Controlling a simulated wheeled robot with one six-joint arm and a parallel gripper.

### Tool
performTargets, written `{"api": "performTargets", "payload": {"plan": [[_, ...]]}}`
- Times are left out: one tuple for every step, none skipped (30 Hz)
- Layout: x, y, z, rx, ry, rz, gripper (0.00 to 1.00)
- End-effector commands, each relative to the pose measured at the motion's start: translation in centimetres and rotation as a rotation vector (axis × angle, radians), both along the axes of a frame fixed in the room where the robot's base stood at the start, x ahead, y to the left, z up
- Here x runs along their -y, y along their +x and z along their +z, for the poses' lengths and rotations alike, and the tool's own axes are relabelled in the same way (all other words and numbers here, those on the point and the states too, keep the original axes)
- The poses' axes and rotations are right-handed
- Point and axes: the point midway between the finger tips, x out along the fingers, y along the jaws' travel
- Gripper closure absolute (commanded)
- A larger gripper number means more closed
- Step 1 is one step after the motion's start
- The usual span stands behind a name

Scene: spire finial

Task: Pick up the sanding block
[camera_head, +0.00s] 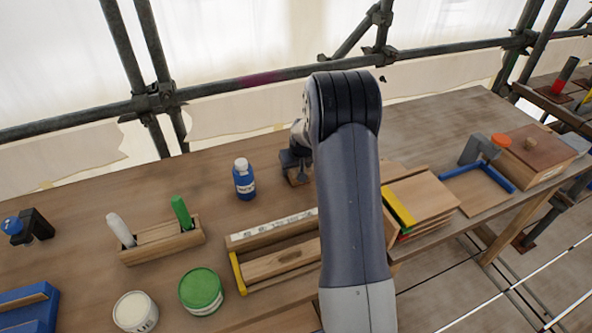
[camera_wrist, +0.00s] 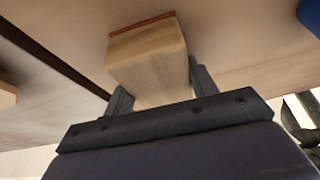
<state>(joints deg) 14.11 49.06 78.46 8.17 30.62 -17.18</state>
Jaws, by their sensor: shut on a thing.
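The sanding block (camera_wrist: 148,62) is a pale wooden block with a thin reddish layer along its far edge in the wrist view. My gripper (camera_wrist: 160,88) is shut on it, with one dark finger on each side. In the head view my gripper (camera_head: 296,158) points down over the workbench behind the wooden tray, left of my arm. A small brown part of the sanding block (camera_head: 298,178) shows under the fingers there. I cannot tell whether it touches the bench.
A blue bottle (camera_head: 244,180) stands left of my gripper. A wooden tray (camera_head: 238,272), a green tin (camera_head: 201,290) and a marker holder (camera_head: 163,243) are nearer. Stacked boards (camera_head: 428,195) lie right of my arm. Scaffold pipes (camera_head: 262,80) run behind the bench (camera_head: 440,125).

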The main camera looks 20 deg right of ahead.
Motion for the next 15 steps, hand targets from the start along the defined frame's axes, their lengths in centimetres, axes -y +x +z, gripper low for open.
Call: {"api": "performTargets", "payload": {"plan": [[0.0, 0.0, 0.0, 0.0, 0.0, 0.0, 0.66], [0.0, 0.0, 0.0, 0.0, 0.0, 0.0, 0.68], [0.0, 0.0, 0.0, 0.0, 0.0, 0.0, 0.71], [0.01, 0.02, 0.03, 0.001, 0.0, 0.0, 0.71], [0.01, 0.01, 0.03, 0.001, 0.0, 0.0, 0.71], [0.01, 0.01, 0.03, 0.001, 0.0, 0.0, 0.71], [0.01, 0.01, 0.03, 0.001, 0.0, 0.0, 0.71], [0.01, 0.01, 0.03, 0.001, 0.0, 0.0, 0.71], [0.01, 0.01, 0.05, 0.001, 0.0, 0.0, 0.71], [0.01, 0.02, 0.11, 0.001, 0.0, 0.0, 0.71], [0.01, 0.02, 0.19, 0.001, 0.0, 0.0, 0.71], [0.01, 0.02, 0.35, 0.001, 0.0, 0.0, 0.71], [0.01, 0.01, 0.51, 0.001, 0.0, 0.0, 0.71], [0.01, 0.02, 0.71, 0.001, 0.0, 0.0, 0.71], [0.01, 0.01, 0.99, 0.0, 0.0, 0.0, 0.71]]}}
